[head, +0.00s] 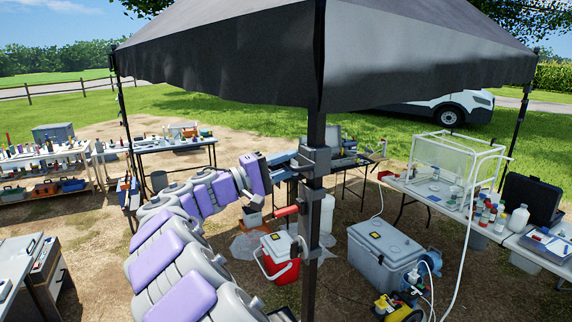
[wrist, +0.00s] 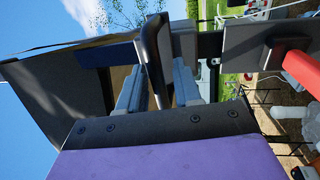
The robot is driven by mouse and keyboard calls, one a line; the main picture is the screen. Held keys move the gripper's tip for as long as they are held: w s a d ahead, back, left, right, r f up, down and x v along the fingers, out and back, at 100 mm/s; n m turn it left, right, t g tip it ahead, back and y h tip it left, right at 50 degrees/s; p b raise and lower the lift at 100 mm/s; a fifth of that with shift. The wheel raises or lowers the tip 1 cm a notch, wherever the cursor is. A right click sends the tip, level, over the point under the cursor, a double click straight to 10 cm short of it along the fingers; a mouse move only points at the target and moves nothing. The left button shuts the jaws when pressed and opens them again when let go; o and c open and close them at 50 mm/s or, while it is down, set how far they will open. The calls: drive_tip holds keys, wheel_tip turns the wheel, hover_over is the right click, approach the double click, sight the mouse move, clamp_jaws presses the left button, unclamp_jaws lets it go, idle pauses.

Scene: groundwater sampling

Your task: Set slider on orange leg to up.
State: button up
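A dark canopy leg (head: 316,250) stands upright in front of me in the head view. A grey slider bracket (head: 315,160) sits on it below the canopy edge. A red-orange handle (head: 287,211) sticks out to the left lower on this leg; it also shows at the right of the wrist view (wrist: 299,72). My gripper (head: 290,168) is at the left side of the leg, level with the bracket. In the wrist view my gripper (wrist: 159,88) has its two fingers apart, with a black loop-shaped part (wrist: 149,50) between them. I cannot tell whether the fingers touch it.
The dark canopy (head: 400,65) hangs overhead close to the bracket. A red and white cooler (head: 281,256) and a grey chest (head: 385,250) stand on the ground behind the leg. Tables with bottles stand left and right.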

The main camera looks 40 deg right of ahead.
clamp_jaws()
idle(0.3)
drive_tip(key=shift+r+p, duration=1.2)
drive_tip(key=shift+r, duration=0.75)
drive_tip(key=shift+a, duration=0.1)
drive_tip(key=shift+o, duration=0.5)
unclamp_jaws()
drive_tip(key=shift+f, duration=0.1)
